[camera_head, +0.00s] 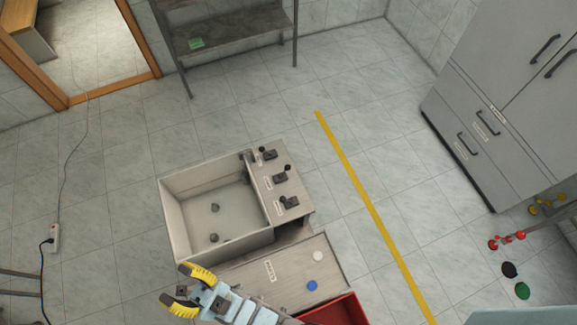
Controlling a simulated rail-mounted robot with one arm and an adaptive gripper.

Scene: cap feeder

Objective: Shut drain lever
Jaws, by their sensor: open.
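A grey cap feeder box (172,215) stands on the floor in the middle of the view. On the panel along its right side are three black levers with small labels: a far lever (268,154), a middle lever (280,176) and a near lever (290,203). The labels are too small to read, so I cannot tell which is the drain lever or how each is set. My gripper (171,282), with yellow fingers, is open and empty at the box's near left side. It is apart from the levers, which lie up and to the right.
Several dark lumps lie in the box's bin. A lower shelf (240,278) in front carries a white disc (318,255) and a blue disc (312,285). A red tray (340,312) is beside it. Grey cabinets (510,100) stand right. Floor beyond the yellow line is mostly clear.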

